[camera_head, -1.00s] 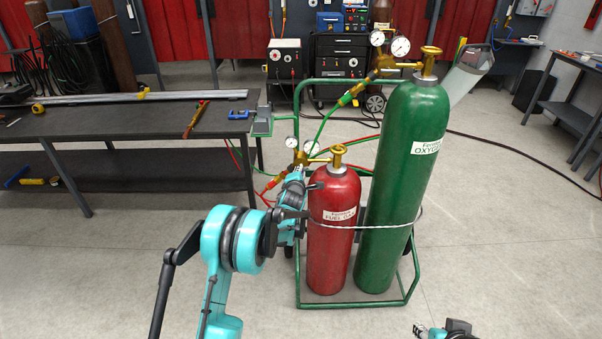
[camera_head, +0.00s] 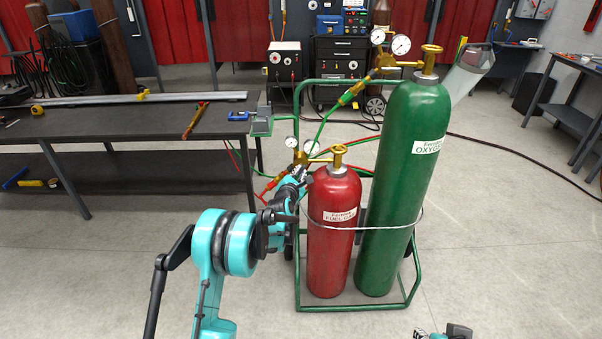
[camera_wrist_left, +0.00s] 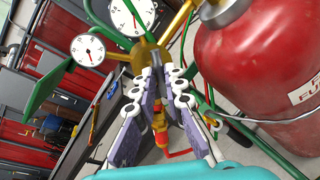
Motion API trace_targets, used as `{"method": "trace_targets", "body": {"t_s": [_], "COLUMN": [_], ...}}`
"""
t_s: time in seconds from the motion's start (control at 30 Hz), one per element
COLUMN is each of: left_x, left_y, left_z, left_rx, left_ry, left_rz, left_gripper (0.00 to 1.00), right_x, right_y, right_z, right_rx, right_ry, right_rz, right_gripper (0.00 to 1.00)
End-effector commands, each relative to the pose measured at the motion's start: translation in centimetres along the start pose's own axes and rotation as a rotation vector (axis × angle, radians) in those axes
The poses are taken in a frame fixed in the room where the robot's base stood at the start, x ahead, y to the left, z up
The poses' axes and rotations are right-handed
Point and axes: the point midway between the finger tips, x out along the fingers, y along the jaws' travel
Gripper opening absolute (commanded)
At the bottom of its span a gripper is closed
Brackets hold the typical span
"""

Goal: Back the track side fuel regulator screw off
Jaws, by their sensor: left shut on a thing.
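The fuel regulator (camera_head: 301,159) is a brass body with two white gauges, left of the red fuel gas cylinder (camera_head: 334,250). In the left wrist view the regulator body (camera_wrist_left: 147,56) is just beyond my fingertips. My left gripper (camera_head: 300,175) is at the regulator's near side. In the left wrist view its fingers (camera_wrist_left: 159,74) are shut on the regulator screw, which is mostly hidden between them. My right gripper (camera_head: 421,334) barely shows at the bottom edge, apart from the cylinders; its finger state is unclear.
The green oxygen cylinder (camera_head: 397,210) stands right of the red one on a green cart (camera_head: 317,308), with its own regulator (camera_head: 384,62) above. A red hose (camera_head: 268,188) runs near my left gripper. A dark workbench (camera_head: 120,126) stands at left. The front floor is clear.

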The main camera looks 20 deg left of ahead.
Motion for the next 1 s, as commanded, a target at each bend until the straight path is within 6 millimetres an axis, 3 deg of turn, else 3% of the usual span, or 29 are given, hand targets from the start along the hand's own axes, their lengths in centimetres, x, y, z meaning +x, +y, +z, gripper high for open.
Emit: {"method": "trace_targets", "body": {"t_s": [0.33,0.7,1.0], "left_x": [-0.01,0.01,0.00], "left_y": [-0.29,-0.39,-0.37], "left_z": [-0.14,-0.28,-0.28], "left_rx": [-0.020,-0.272,-0.307], "left_ry": [-0.003,-0.083,-0.094], "left_rz": [-0.006,-0.004,-0.002], "left_gripper": [0.00,0.00,0.00], "right_x": [0.01,0.02,0.02], "right_y": [0.00,0.00,0.00], "right_z": [0.01,0.01,0.01], "right_rx": [0.000,0.000,0.000], "right_ry": [0.000,0.000,0.000], "right_rz": [0.000,0.000,0.000], "right_gripper": [0.40,0.40,0.40]}}
